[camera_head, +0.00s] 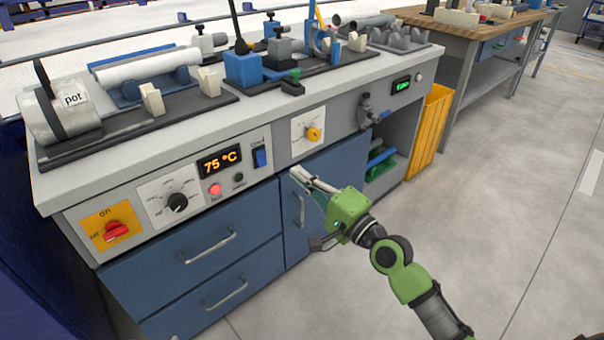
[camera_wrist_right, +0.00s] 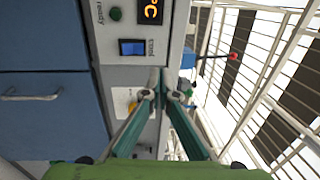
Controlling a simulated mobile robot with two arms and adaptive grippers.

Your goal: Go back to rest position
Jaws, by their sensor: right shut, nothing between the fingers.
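My right gripper (camera_head: 298,174) has a green body and grey fingers. It is in front of the blue cabinet door, below the yellow knob (camera_head: 313,134) in the head view. Its fingers are together and empty; they also show in the right wrist view (camera_wrist_right: 160,82), pointing at the control panel (camera_wrist_right: 150,55). I cannot tell the exact gap to the panel. My left gripper is not in view.
The workbench (camera_head: 215,122) carries a white pipe (camera_head: 148,66), a pot (camera_head: 60,108) and several fixtures. Drawer handles (camera_head: 208,248) stick out below. A yellow bin (camera_head: 431,130) stands at right. The floor (camera_head: 505,205) right of my arm is clear.

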